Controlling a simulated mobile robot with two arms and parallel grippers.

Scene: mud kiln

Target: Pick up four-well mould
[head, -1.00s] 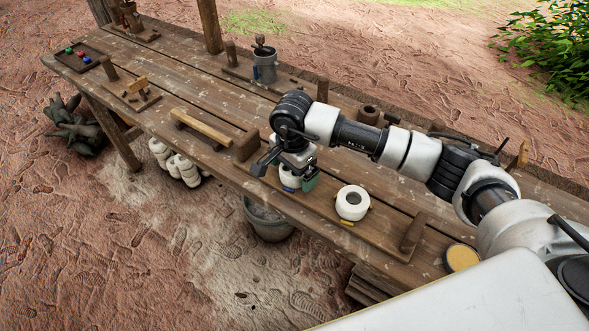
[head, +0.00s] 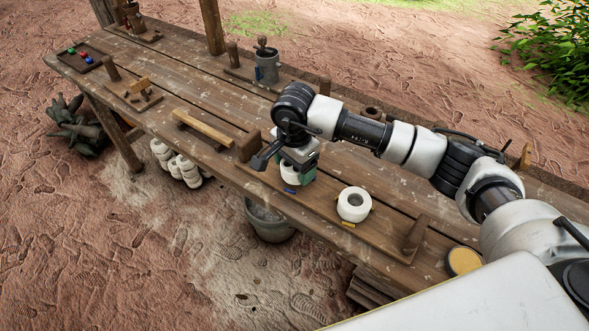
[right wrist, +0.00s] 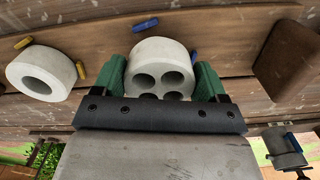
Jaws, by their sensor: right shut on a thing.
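The four-well mould (right wrist: 160,52) is a pale round block with several dark holes in its face. In the right wrist view it sits between the green fingers of my right gripper (right wrist: 160,68), which are shut on its sides. In the head view the mould (head: 290,172) shows partly under my right gripper (head: 297,170), above the long wooden board (head: 325,204) near the bench's front edge. Whether a gap separates it from the board is hard to tell. My left gripper is not in view.
A white ring-shaped mould (head: 354,204) stands to the right on the same board, with yellow marks beside it. Blue marks (head: 290,190) lie by the held mould. A wooden block (head: 249,146) is to the left, an upright block (head: 415,234) to the right.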

